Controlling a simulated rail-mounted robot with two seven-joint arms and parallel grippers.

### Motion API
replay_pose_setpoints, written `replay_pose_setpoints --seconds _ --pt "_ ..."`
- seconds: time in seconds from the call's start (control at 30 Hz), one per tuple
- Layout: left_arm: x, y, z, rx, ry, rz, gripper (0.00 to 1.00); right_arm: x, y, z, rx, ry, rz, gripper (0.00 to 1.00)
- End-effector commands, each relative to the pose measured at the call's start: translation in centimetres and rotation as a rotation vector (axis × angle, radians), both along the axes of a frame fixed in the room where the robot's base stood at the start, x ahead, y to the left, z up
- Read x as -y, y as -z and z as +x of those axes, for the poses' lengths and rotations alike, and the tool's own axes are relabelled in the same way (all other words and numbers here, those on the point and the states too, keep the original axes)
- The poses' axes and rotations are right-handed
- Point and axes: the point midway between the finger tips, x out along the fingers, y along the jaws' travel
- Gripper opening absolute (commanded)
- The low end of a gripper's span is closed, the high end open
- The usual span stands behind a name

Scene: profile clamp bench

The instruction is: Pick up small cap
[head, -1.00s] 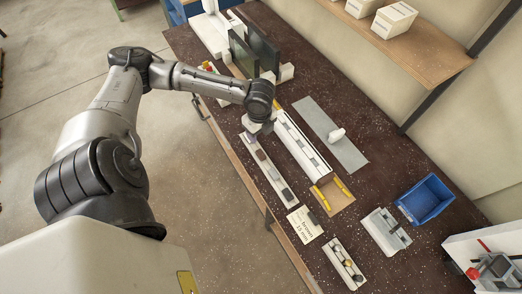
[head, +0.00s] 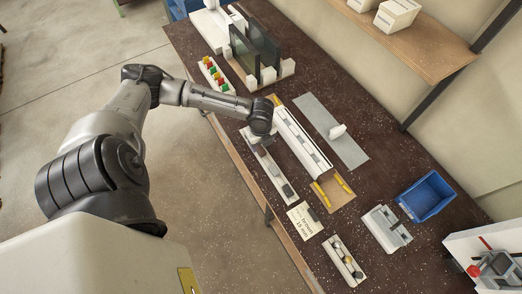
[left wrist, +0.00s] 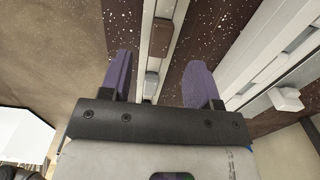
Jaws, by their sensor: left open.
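My left gripper (head: 263,142) hangs over a narrow white tray (head: 266,174) near the bench's front edge. In the left wrist view my left gripper (left wrist: 160,62) shows two purple fingers, spread apart with nothing held. A small grey cap-like block (left wrist: 152,82) sits in the tray between the fingers, apart from both. A larger brown block (left wrist: 160,38) sits farther along the same tray. In the head view a dark block (head: 288,191) lies near the tray's lower end. The gripper hides the tray's upper part. My right gripper is not in view.
A long white profile rail (head: 303,140) runs beside the tray. A grey mat (head: 318,116) carries a small white piece (head: 338,131). A printed card (head: 303,222), a tray of round parts (head: 342,262), a grey fixture (head: 385,230) and a blue bin (head: 427,195) stand farther right.

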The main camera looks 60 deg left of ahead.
Motion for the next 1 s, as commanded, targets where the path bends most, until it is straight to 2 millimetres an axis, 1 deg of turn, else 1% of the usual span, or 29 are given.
replay_pose_setpoints --seconds 0.1,0.3,0.47,0.7,1.0 --pt "0.1 1.6 0.0 -0.003 -0.002 -0.001 0.56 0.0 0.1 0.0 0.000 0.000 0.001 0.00" --pt "0.1 4.1 0.0 -0.002 0.000 0.000 0.56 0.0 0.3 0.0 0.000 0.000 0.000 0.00" --pt "0.1 4.8 0.0 -0.002 0.000 0.001 0.56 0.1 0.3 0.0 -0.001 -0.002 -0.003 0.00" --pt "0.1 4.9 0.0 -0.001 0.001 0.001 0.56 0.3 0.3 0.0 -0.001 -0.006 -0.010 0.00" --pt "0.1 4.9 0.0 -0.001 0.001 0.001 0.28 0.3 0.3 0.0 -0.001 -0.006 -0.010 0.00"
